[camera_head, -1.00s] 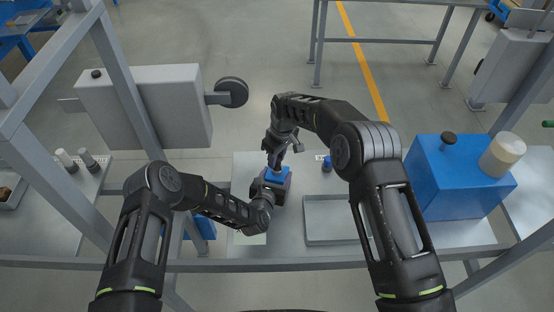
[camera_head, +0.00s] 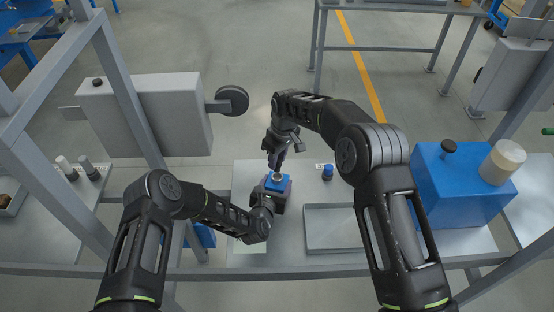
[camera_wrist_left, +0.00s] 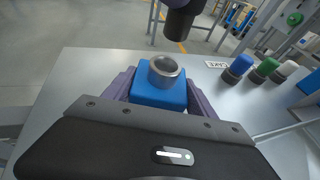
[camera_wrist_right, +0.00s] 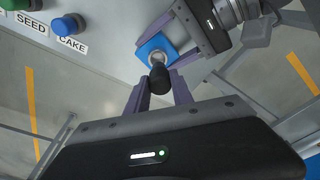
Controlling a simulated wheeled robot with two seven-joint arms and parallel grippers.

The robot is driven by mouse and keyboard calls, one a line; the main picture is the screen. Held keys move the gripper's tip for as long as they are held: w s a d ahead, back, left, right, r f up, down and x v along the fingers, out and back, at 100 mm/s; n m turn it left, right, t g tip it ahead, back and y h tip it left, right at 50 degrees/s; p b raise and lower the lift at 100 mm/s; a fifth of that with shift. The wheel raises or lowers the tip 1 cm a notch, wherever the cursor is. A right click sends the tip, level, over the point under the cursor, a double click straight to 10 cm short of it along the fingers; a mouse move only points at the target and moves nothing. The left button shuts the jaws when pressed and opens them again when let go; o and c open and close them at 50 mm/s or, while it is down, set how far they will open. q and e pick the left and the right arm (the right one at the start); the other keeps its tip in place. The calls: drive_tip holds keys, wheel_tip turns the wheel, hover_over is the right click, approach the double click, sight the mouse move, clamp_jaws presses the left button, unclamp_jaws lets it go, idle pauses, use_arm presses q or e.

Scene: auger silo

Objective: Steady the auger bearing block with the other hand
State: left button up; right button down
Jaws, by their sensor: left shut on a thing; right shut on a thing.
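The auger bearing block (camera_head: 277,185) is a blue block with a grey metal ring on top. It stands over the grey bench, and in the left wrist view (camera_wrist_left: 158,98) it sits between my left gripper's purple fingers. My left gripper (camera_wrist_left: 157,88) is shut on it from the near side. My right gripper (camera_wrist_right: 159,82) is shut on a black cylinder (camera_wrist_right: 159,76). The cylinder is above the ring and apart from it in the left wrist view (camera_wrist_left: 180,24). In the right wrist view the block (camera_wrist_right: 150,46) and ring show partly behind the cylinder.
A blue-capped bottle (camera_head: 328,171) stands right of the block by a CAKE label. A shallow grey tray (camera_head: 309,230) lies at the bench's right. A large blue box (camera_head: 462,190) stands farther right, and a grey cabinet (camera_head: 150,118) at left. Frame posts stand on both sides.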

use_arm(q)
drive_tip(key=shift+s+f, duration=0.15)
drive_tip(key=shift+f, duration=0.1)
use_arm(e)
drive_tip(key=shift+r, duration=3.85)
use_arm(q)
drive_tip(key=o, duration=1.4)
drive_tip(key=shift+c, duration=0.2)
drive_tip(key=o, duration=0.5)
drive_tip(key=shift+r, duration=0.15)
drive_tip(key=v, duration=0.7)
drive_tip(key=shift+s+a+r, duration=0.1)
drive_tip(key=shift+s, duration=0.1)
use_arm(e)
drive_tip(key=shift+f, duration=0.1)
